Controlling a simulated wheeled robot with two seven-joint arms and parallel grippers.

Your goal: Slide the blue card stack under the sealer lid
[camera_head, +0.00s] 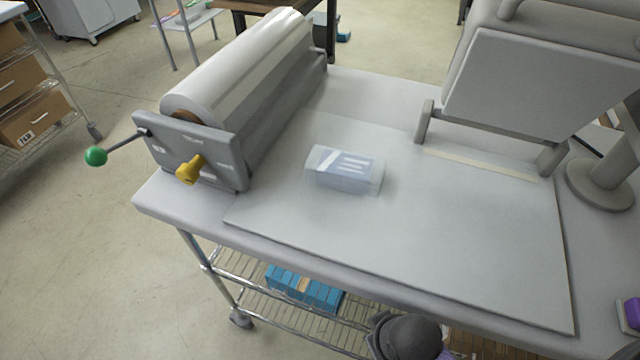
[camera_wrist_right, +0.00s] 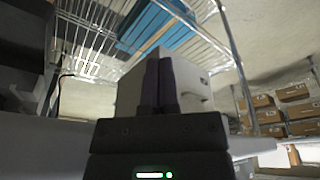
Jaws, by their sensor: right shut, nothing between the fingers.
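The blue card stack (camera_head: 343,170) is a pale blue block with white stripes, seemingly in clear wrap. It lies flat on the grey board, left of the sealer. The sealer lid (camera_head: 530,85) is a grey plate tilted up on two side arms, with a pale strip (camera_head: 480,164) on the board below it. The stack is apart from the lid and strip. My right gripper (camera_wrist_right: 162,68) shows in the right wrist view, shut and empty, its fingers together and away from the stack. My left gripper is in neither view.
A laminating roll machine (camera_head: 245,75) with a yellow knob (camera_head: 190,169) and green-ended lever (camera_head: 96,156) stands at the table's left. A round-based post (camera_head: 600,185) stands right. Blue boxes (camera_head: 305,288) lie on the lower shelf. The board between stack and strip is clear.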

